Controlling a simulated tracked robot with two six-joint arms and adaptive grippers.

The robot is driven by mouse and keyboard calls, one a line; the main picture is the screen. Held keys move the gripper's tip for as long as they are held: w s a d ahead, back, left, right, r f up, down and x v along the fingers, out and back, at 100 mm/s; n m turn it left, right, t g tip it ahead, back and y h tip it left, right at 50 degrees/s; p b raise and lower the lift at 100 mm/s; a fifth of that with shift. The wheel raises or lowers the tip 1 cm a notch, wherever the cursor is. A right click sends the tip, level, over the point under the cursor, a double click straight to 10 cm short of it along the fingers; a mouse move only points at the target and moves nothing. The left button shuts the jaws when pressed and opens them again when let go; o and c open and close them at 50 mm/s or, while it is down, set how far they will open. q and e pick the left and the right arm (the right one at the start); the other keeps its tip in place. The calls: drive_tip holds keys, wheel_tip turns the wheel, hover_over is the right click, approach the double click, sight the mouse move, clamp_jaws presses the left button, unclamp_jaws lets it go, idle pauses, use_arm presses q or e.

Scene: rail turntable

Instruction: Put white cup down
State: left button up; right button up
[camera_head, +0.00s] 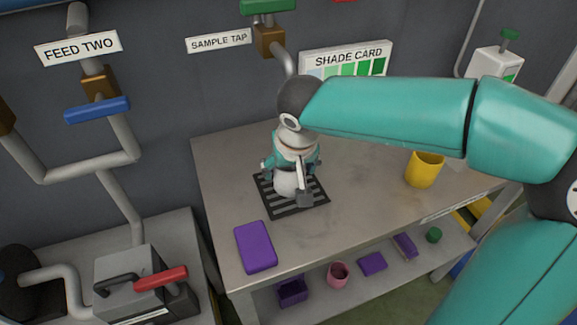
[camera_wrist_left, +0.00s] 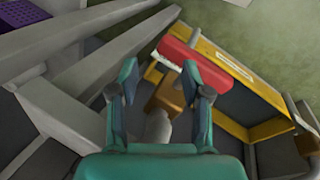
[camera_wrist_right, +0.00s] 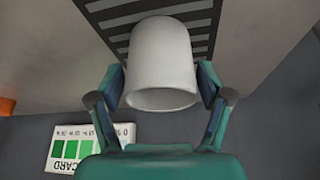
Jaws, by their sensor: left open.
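The white cup (camera_head: 287,184) is at the black slatted grate (camera_head: 268,198) on the grey bench. My right gripper (camera_head: 292,172) comes down over it from above. In the right wrist view the cup (camera_wrist_right: 160,65) fills the space between the two fingers (camera_wrist_right: 163,88), which lie against its sides. The grate (camera_wrist_right: 190,12) shows behind the cup there. I cannot tell whether the cup's base touches the grate. My left gripper (camera_wrist_left: 160,95) is open and empty in the left wrist view, and it is outside the head view.
On the bench (camera_head: 360,215), a purple block (camera_head: 255,246) lies front left and a yellow cup (camera_head: 424,170) stands right. The shade card (camera_head: 345,62) and sample tap sign (camera_head: 219,41) are behind. A lower shelf holds a pink cup (camera_head: 338,275) and purple items. The bench's front middle is clear.

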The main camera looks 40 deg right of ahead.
drive_tip(key=shift+o, duration=0.4)
drive_tip(key=shift+s, duration=0.1)
use_arm(q)
drive_tip(key=shift+r, duration=0.15)
use_arm(e)
drive_tip(key=shift+r, duration=0.1)
use_arm(q)
drive_tip(key=shift+d+r+p, duration=0.1)
drive_tip(key=shift+r+p, duration=0.6)
drive_tip(key=shift+p, duration=0.1)
use_arm(e)
drive_tip(key=v, duration=1.2)
